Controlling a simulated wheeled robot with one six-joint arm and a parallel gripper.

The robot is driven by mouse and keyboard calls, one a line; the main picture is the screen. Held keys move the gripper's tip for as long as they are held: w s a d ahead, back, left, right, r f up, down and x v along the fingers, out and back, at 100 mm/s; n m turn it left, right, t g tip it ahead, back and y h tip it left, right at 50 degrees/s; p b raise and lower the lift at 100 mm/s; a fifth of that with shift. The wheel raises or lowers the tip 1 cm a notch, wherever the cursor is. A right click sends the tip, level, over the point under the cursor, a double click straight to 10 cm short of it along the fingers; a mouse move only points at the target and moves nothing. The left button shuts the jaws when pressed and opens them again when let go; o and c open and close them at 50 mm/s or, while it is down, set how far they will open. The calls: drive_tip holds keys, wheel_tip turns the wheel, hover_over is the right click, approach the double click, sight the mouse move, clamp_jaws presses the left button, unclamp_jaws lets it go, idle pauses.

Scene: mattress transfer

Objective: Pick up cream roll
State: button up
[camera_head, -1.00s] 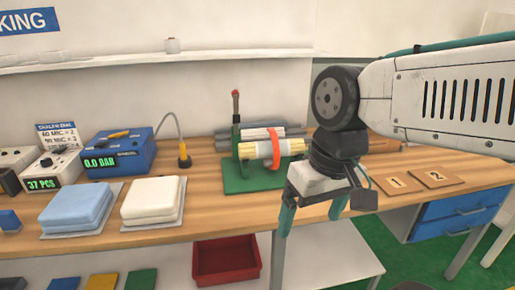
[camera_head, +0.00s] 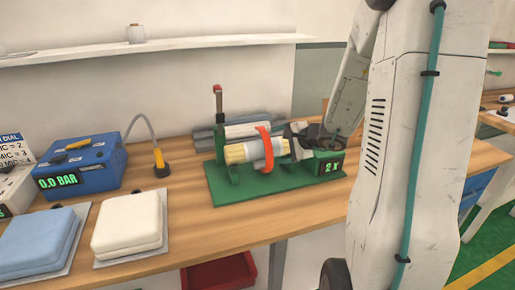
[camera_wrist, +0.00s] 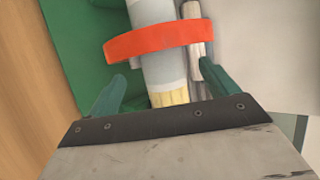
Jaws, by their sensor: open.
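The cream roll (camera_head: 240,153) lies on a green stand (camera_head: 235,192) on the workbench, with pale cream ends, a whitish middle and an orange band (camera_head: 264,146) around it. In the head view my gripper (camera_head: 296,143) is at the roll's right end, with its fingers partly hidden. In the wrist view the roll (camera_wrist: 163,65) runs between the two teal fingers of my open gripper (camera_wrist: 163,72). The orange band (camera_wrist: 150,42) lies just beyond the fingertips. I cannot tell whether the fingers touch the roll.
Grey rolls (camera_head: 205,140) lie close behind the cream roll. The stand has an upright lever (camera_head: 218,100) at left and a "2 x" display (camera_head: 329,168). A blue pressure box (camera_head: 85,165), a white pad (camera_head: 127,220) and a blue pad (camera_head: 35,240) stand to the left. A red bin (camera_head: 220,272) is below.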

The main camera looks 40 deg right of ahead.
sight(272, 147)
drive_tip(key=x, duration=0.7)
drive_tip(key=shift+w+d+f, duration=0.1)
drive_tip(key=shift+f, duration=0.05)
drive_tip(key=c, duration=1.3)
